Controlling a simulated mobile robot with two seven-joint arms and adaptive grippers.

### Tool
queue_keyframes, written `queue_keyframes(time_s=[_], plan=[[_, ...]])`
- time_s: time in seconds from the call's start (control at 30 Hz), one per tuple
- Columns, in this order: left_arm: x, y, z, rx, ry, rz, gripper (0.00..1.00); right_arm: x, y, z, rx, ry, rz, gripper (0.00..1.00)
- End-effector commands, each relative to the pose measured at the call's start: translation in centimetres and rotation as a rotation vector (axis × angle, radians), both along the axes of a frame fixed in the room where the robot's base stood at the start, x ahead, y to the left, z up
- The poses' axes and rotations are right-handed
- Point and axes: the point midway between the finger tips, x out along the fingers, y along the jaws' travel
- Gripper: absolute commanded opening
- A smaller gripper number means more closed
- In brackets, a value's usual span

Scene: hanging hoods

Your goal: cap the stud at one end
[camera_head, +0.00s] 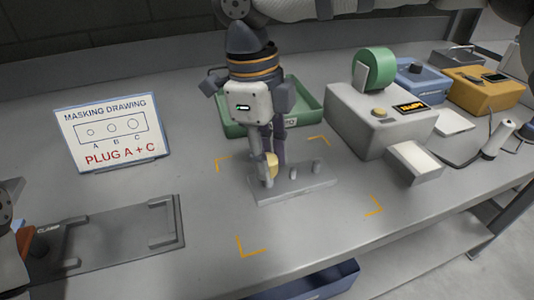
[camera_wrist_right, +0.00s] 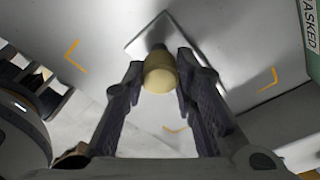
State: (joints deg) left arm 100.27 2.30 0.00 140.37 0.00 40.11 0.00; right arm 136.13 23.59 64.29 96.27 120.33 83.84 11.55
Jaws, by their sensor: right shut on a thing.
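My right gripper (camera_head: 268,176) comes down from above, over the left end of a grey plate (camera_head: 310,187). It is shut on a pale yellow cap (camera_head: 271,160), which also shows between the fingers in the right wrist view (camera_wrist_right: 160,75). There a dark stud (camera_wrist_right: 158,47) shows just beyond the cap, in line with it; I cannot tell whether the cap is on it. My left gripper is not in view.
A sign (camera_head: 112,132) reads "PLUG A + C". A green tray (camera_head: 300,100) lies behind my right gripper. A grey box (camera_head: 375,115) with a green roll (camera_head: 376,69) stands to the right. A dark clamp plate (camera_head: 110,240) lies at left. Orange corner marks surround the grey plate.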

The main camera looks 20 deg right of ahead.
Motion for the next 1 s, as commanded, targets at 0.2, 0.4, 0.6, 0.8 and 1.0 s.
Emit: queue_keyframes(time_s=[0.2, 0.4, 0.6, 0.8, 1.0], plan=[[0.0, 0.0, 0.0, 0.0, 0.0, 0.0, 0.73, 0.0, 0.0, 0.0, 0.0, 0.0, 0.0, 0.13], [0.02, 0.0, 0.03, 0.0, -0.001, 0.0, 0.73, -0.01, 0.0, -0.08, -0.001, 0.001, 0.0, 0.13], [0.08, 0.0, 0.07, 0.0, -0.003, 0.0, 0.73, -0.02, 0.0, -0.36, -0.001, 0.001, 0.0, 0.13], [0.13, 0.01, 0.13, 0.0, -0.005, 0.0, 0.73, -0.01, 0.01, -0.66, 0.0, 0.0, 0.0, 0.13], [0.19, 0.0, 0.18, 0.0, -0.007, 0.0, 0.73, 0.0, 0.01, -0.98, 0.0, 0.0, 0.0, 0.13]])
